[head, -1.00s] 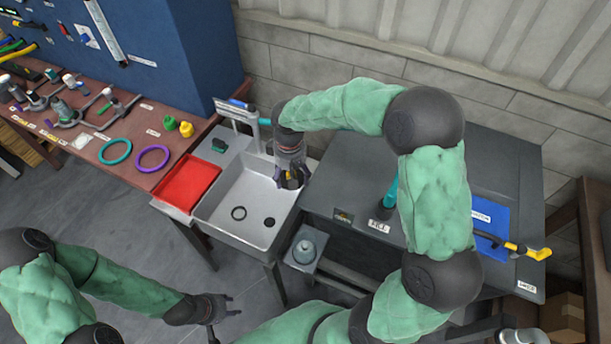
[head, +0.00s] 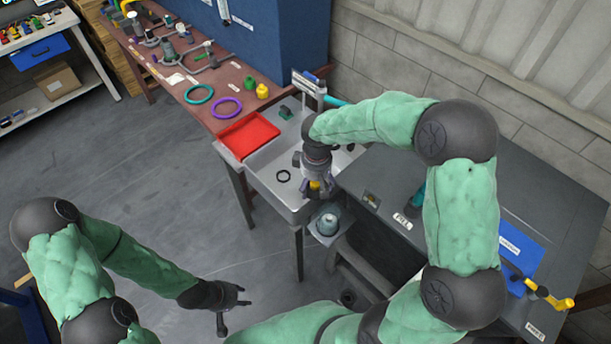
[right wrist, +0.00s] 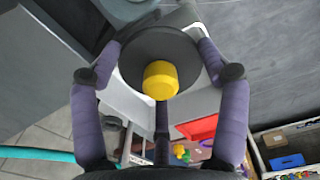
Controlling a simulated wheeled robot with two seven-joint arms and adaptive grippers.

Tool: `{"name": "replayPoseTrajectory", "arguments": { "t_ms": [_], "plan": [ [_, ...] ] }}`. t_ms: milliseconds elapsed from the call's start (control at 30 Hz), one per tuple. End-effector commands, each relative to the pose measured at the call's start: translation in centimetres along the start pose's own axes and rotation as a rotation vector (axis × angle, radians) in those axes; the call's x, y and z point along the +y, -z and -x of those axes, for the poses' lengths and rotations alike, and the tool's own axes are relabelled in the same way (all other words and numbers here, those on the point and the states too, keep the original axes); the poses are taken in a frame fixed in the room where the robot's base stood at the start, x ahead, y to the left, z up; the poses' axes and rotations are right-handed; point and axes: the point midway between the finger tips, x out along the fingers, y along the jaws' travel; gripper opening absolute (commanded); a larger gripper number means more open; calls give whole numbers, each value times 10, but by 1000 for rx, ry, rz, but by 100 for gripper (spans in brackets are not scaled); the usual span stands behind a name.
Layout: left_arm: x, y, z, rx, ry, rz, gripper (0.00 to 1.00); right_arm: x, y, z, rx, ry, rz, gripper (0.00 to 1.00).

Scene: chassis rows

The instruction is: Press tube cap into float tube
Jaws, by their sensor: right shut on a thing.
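My right gripper (head: 317,190) is shut on a dark round cap with a yellow knob, which looks like the tube cap (right wrist: 150,48). In the right wrist view its purple fingers stand on both sides of the disc. In the head view the gripper is over the sink's front right corner. A grey rounded part shows behind the cap in the right wrist view; contact cannot be told. My left gripper (head: 238,306) is open and empty above the floor.
A dark workbench (head: 385,190) is at the right. A brown bench (head: 175,88) carries coloured rings and tools. The floor at left is clear.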

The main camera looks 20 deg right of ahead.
Motion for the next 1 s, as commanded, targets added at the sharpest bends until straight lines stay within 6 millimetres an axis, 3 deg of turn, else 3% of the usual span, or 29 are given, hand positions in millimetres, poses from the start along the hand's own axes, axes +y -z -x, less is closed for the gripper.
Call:
{"name": "replayPoseTrajectory", "arguments": {
  "t_ms": [200,400,667,1000],
  "plan": [
    [10,0,26,2,0,-1,40,4,-40,12,-2,4,276,41],
    [13,-1,37,1,0,-1,40,3,-62,14,2,7,455,41],
    [12,-1,34,1,0,0,40,2,-68,7,2,8,511,41],
    [4,0,10,1,0,0,40,2,-68,-23,2,9,509,41]
  ]
}}
